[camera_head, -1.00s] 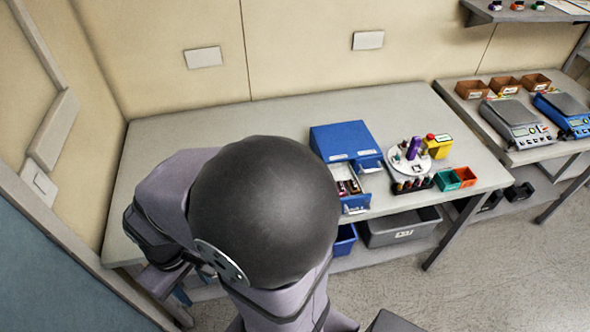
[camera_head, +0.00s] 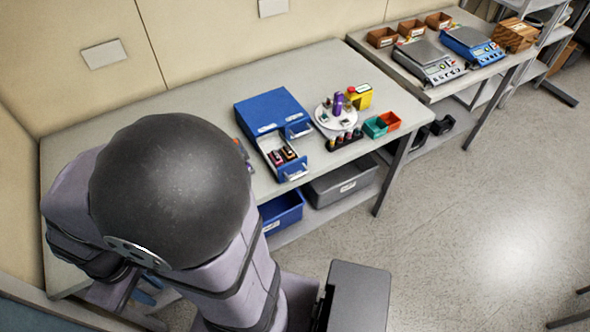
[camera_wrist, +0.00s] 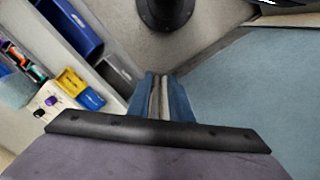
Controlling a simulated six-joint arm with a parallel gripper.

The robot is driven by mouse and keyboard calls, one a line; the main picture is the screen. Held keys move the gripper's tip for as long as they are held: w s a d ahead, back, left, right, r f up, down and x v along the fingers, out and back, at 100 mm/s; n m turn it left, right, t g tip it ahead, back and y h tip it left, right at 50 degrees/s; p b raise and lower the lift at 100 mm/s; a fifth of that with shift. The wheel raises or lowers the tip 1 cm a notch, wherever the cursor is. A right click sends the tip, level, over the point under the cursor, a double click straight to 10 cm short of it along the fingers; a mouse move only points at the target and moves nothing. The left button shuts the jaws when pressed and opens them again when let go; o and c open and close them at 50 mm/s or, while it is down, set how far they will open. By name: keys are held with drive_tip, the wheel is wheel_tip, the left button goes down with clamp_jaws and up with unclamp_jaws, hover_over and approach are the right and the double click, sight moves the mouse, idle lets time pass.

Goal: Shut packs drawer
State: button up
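A blue cabinet (camera_head: 268,108) stands on the workbench in the head view. Its left drawer (camera_head: 287,170) is pulled well out toward the bench's front edge, with several small dark and red packs (camera_head: 283,156) inside. A narrower blue drawer (camera_head: 299,130) on the right sticks out a little. My arm is left of the cabinet and hides the left part of the bench. In the wrist view my gripper (camera_wrist: 160,85) points away from the bench top, with its blue fingers close together and nothing visible held. It is apart from the drawer.
A round white turntable (camera_head: 333,118) with bottles, a yellow container (camera_head: 359,95), a black rack (camera_head: 344,142), and teal (camera_head: 375,127) and orange (camera_head: 390,120) bins stand right of the drawers. A blue bin (camera_head: 283,212) and grey bin (camera_head: 340,183) sit below. Floor at right is clear.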

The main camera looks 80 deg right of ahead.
drive_tip(key=shift+d, duration=0.2)
clamp_jaws()
drive_tip(key=s+d+f+m+b, duration=0.25)
drive_tip(key=s+d+m, duration=0.25)
drive_tip(key=d, duration=0.3)
drive_tip(key=s+d+f+m+b, duration=0.1)
drive_tip(key=s+d+f+m, duration=0.25)
drive_tip(key=d+m, duration=0.4)
drive_tip(key=s+d+f+m+b, duration=0.25)
drive_tip(key=s+d+m, duration=0.75)
drive_tip(key=s+d, duration=0.5)
drive_tip(key=s+d+r+m+t+h, duration=0.1)
drive_tip(key=d+r+m, duration=0.2)
drive_tip(key=m, duration=0.8)
drive_tip(key=s+d+r+m+t+h+b, duration=0.1)
drive_tip(key=d+r+m, duration=0.2)
drive_tip(key=m, duration=0.8)
drive_tip(key=shift+s+d, duration=0.15)
drive_tip(key=shift+d, duration=0.9)
drive_tip(key=shift+f, duration=0.1)
